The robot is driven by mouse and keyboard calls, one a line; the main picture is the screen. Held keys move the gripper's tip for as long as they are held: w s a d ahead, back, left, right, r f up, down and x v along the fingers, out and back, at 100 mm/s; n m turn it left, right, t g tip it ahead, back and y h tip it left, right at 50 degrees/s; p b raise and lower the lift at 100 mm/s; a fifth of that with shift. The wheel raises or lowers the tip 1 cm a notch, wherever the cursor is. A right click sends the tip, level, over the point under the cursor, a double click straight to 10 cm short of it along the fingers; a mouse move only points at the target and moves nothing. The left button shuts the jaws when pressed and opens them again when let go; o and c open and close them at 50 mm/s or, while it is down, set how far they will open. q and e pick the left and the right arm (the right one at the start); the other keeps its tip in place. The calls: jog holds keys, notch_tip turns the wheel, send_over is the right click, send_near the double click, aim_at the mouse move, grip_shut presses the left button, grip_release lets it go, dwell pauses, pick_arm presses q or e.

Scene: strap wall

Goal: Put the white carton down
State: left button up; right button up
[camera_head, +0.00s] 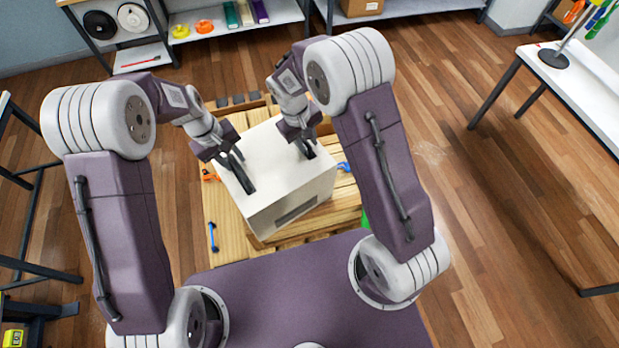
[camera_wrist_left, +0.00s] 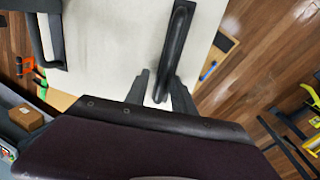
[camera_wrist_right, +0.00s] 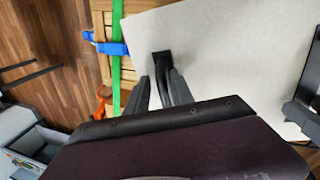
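The white carton (camera_head: 285,165) is over the slatted wooden top (camera_head: 222,225), turned at an angle. It appears to rest there, but I cannot tell if a small gap lies beneath. Black handles stand on its top. My left gripper (camera_head: 236,165) is at the left handle; the left wrist view shows its fingers (camera_wrist_left: 160,85) on either side of that handle (camera_wrist_left: 178,40), with a light gap at one side. My right gripper (camera_head: 303,145) is at the far right handle. The right wrist view shows its fingers (camera_wrist_right: 160,85) astride that handle (camera_wrist_right: 162,58), also with a gap.
A green strap (camera_wrist_right: 118,60) and a blue buckle (camera_wrist_right: 112,47) lie beside the carton. An orange piece (camera_head: 209,176) and a blue tool (camera_head: 212,237) lie on the wooden top's left. A white table (camera_head: 590,95) stands right, shelves (camera_head: 235,25) behind. Floor between is clear.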

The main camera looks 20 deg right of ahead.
jog(key=shift+a, duration=0.15)
dwell(0.3)
pick_arm(q)
notch_tip(320, 180, up, 12)
jog(key=a, duration=0.2)
jog(key=shift+s+a+f, duration=0.15)
jog(key=shift+s, duration=0.2)
pick_arm(e)
notch_tip(320, 180, up, 12)
jog(key=a, duration=0.2)
jog(key=shift+s, duration=0.35)
jog(key=shift+a+f, duration=0.1)
pick_arm(q)
jog(key=shift+s, duration=0.1)
